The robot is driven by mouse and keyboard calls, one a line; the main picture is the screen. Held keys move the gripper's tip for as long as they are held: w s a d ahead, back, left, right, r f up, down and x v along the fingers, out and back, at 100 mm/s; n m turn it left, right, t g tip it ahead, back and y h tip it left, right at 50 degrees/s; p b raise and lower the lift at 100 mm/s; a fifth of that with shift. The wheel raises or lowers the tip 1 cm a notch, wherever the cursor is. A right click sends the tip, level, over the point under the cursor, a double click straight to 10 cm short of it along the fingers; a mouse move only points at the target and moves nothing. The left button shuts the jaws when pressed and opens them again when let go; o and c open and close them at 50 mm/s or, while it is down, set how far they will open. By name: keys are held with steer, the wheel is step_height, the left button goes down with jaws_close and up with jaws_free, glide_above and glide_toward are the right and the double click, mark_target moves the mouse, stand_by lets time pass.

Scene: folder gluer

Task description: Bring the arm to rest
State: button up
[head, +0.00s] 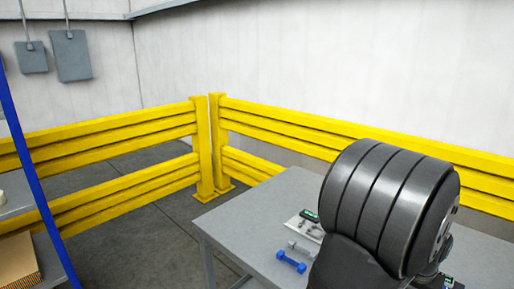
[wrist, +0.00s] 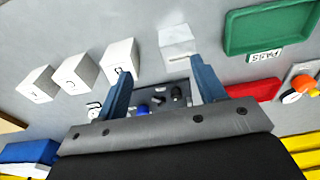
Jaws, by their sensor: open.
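My gripper (wrist: 160,68) shows in the wrist view with its two blue-grey fingers spread apart. Nothing is held between them. It is above a grey table top (wrist: 210,15), which also shows in the head view (head: 240,220). In the head view a dark, ribbed round part of my arm (head: 385,205) covers the right side of the table, and the gripper itself is hidden.
In the wrist view, marked white blocks (wrist: 75,72), a slotted white box (wrist: 178,42), a green PASS tray (wrist: 270,25), a red tray (wrist: 253,90) and a blue bin (wrist: 28,152) surround the gripper. Yellow rails (head: 205,150) stand behind the table; a blue shelf post (head: 30,165) is left.

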steer(key=s+d+r, duration=0.2)
steer(key=s+r, duration=0.3)
steer(key=s, duration=0.4)
steer(key=w+d, duration=1.1)
steer(key=d, duration=0.2)
steer(key=w+f, duration=0.2)
steer(key=w, duration=0.2)
steer(key=w+a+f, duration=0.1)
steer(key=w+f, duration=0.1)
steer(key=w, duration=0.2)
steer(key=w+f, duration=0.2)
steer(key=w, duration=0.2)
steer(key=shift+a+f, duration=0.25)
steer(key=shift+f, duration=0.1)
steer(key=shift+s, duration=0.1)
steer(key=shift+s+d+r, duration=0.1)
steer(key=shift+s+r, duration=0.25)
steer(key=s+a+r, duration=0.1)
steer(key=s+r, duration=0.2)
steer(key=s, duration=0.4)
steer(key=s+a+r, duration=0.1)
steer(key=s+r, duration=0.3)
steer(key=s, duration=0.3)
steer(key=shift+s+a, duration=0.2)
